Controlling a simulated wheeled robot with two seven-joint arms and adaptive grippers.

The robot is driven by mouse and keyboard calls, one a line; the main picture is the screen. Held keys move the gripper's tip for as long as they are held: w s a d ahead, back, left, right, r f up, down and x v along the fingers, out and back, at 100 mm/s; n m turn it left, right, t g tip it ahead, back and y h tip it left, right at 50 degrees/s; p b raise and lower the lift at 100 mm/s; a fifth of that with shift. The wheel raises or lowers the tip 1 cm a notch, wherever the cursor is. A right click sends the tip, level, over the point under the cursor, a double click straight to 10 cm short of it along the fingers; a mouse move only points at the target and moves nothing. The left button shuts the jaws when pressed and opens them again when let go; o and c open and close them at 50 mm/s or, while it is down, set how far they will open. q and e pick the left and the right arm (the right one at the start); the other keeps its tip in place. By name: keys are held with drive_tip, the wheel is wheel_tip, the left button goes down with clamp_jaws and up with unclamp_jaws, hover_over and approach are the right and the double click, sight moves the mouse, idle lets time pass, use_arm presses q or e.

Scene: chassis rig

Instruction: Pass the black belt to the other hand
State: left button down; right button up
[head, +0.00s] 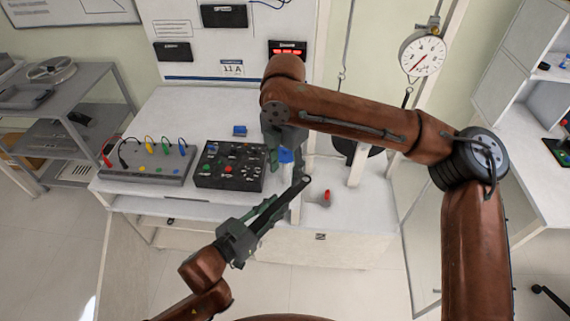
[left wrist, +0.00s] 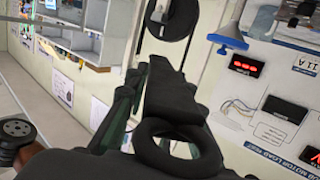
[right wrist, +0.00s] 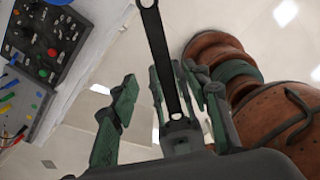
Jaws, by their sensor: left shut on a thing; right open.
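The black belt (head: 297,188) is a long, narrow dark strip, slanting up and right from my left gripper (head: 268,213), which is shut on it. In the left wrist view the belt (left wrist: 168,95) runs away between the green fingers, with a round loop at its near end. My right gripper (head: 285,168) is open and points down, close to the belt's upper end. In the right wrist view the belt (right wrist: 160,45) crosses between the spread right fingers (right wrist: 168,105). I cannot tell whether they touch it.
A black control box (head: 230,166) and a grey panel with coloured leads (head: 147,163) stand on the white bench. A blue piece (head: 286,155) shows at my right gripper. A red-topped knob (head: 327,196) is on the right. A dial gauge (head: 422,53) hangs behind.

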sight(285, 196)
wheel_tip(285, 196, down, 11)
drive_tip(key=shift+r, duration=0.1)
idle(0.3)
drive_tip(key=shift+c, duration=0.2)
drive_tip(key=shift+w, duration=0.1)
drive_tip(key=c, duration=1.1)
use_arm(q)
drive_tip(key=c, duration=1.6)
unclamp_jaws()
use_arm(e)
clamp_jaws()
